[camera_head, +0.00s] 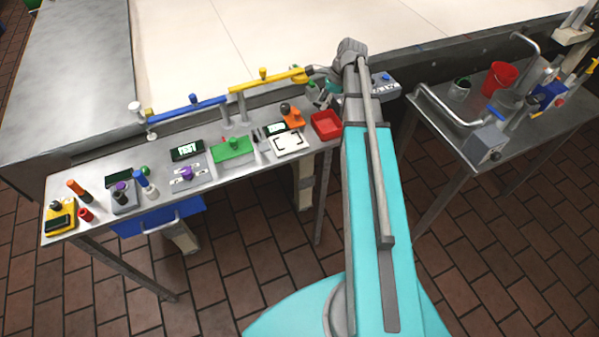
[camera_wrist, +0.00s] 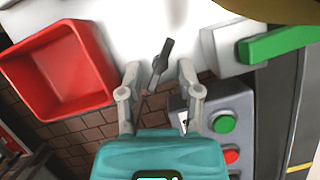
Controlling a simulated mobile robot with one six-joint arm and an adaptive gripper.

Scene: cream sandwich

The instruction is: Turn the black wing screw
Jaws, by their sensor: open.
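The black wing screw (camera_wrist: 159,66) shows in the wrist view as a thin dark piece, tilted in the picture, at the edge of a pale surface. My gripper (camera_wrist: 160,70) is open, with one grey fingertip on each side of the screw and a visible gap to both. In the head view my gripper (camera_head: 326,88) is at the back right end of the workbench, partly hidden by my arm. I cannot make out the screw there.
A red tray (camera_wrist: 97,55) lies left of the fingers; it also shows in the head view (camera_head: 326,125). A grey box (camera_wrist: 240,108) with green and red buttons stands close on the right, near a green handle (camera_wrist: 280,42). A yellow rail (camera_head: 265,81) runs along the bench's back.

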